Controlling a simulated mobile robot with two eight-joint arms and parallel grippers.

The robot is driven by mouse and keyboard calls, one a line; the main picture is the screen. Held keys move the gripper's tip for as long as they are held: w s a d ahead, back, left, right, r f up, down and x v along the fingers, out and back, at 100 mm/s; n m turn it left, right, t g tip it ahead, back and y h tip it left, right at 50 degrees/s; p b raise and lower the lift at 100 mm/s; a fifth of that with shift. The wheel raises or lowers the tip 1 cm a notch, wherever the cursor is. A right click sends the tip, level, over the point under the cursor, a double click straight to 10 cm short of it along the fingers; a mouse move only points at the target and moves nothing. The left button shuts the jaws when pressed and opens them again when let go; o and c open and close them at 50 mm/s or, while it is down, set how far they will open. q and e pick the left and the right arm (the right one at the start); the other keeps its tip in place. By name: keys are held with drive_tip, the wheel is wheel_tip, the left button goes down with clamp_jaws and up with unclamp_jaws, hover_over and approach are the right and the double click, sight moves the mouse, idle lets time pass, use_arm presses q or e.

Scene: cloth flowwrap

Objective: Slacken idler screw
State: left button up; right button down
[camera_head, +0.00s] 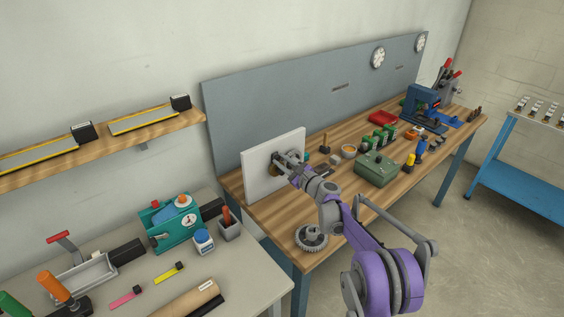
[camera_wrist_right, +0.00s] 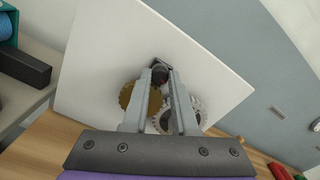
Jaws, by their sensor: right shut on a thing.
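A white upright panel (camera_head: 258,182) stands on the wooden bench and carries the gear parts. In the right wrist view a brass gear (camera_wrist_right: 127,96) shows at the left and a silver gear (camera_wrist_right: 199,107) at the right. My right gripper (camera_head: 282,162) reaches the panel's face. In the right wrist view its fingers (camera_wrist_right: 160,77) are closed on a dark round part (camera_wrist_right: 160,70) above and between the gears, which appears to be the idler screw. The fingers cover part of it and of the gears. My left gripper is in neither view.
The wooden bench (camera_head: 262,211) holds a loose grey gear (camera_head: 311,238) near its front edge and a green box (camera_head: 376,168) right of my arm. A grey table (camera_head: 250,270) with a teal device (camera_head: 170,222) is at left.

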drive_tip(key=c, duration=0.7)
unclamp_jaws()
drive_tip(key=shift+s, duration=0.1)
drive_tip(key=shift+s+d, duration=0.25)
drive_tip(key=shift+d, duration=0.05)
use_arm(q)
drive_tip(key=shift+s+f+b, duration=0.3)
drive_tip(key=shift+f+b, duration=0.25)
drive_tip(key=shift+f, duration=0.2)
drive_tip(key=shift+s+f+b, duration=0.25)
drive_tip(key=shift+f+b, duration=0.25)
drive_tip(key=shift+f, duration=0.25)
use_arm(e)
drive_tip(key=shift+v, duration=5)
drive_tip(key=shift+a, duration=0.1)
